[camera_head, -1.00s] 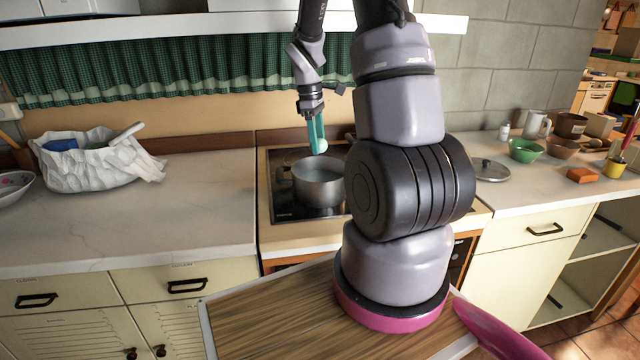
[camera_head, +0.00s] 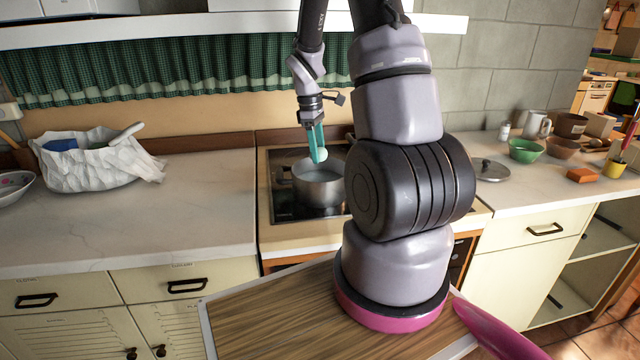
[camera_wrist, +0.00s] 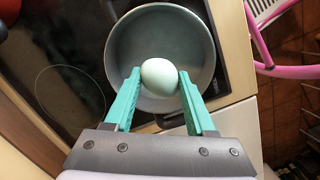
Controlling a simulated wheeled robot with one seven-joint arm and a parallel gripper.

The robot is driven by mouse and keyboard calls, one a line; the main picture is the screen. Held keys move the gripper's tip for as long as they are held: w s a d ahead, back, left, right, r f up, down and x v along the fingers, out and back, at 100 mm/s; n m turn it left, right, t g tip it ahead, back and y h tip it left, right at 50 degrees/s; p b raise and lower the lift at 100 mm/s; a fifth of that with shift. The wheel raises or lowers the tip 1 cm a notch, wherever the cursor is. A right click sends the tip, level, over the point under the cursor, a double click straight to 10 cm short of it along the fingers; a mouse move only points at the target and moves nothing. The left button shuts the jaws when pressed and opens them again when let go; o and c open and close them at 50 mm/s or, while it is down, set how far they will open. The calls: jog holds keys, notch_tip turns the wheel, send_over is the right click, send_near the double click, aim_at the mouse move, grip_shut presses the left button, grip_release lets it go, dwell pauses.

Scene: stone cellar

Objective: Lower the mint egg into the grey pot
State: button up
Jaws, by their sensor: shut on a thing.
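The mint egg (camera_wrist: 159,76) is held between the two teal fingers of my gripper (camera_wrist: 158,88) in the wrist view. The grey pot (camera_wrist: 204,42) lies beneath it, and the egg overlaps the pot's opening, toward the near rim. In the head view the pot (camera_head: 320,191) stands on the dark hob, and my gripper (camera_head: 318,158) points down at its mouth. The egg (camera_head: 320,155) shows pale at the fingertips, around the level of the pot's rim or just above it. Part of the pot is hidden behind my arm.
The black hob (camera_head: 284,208) has a bare ring beside the pot. A glass lid (camera_head: 490,170) lies on the right counter, near a green bowl (camera_head: 524,150) and an orange block (camera_head: 582,175). A white crumpled bag (camera_head: 95,165) sits on the left counter, which is otherwise largely clear.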

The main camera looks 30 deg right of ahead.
jog(key=shift+f, duration=2.45)
jog(key=shift+f, duration=2.75)
jog(key=o, duration=1)
jog(key=shift+r, duration=0.1)
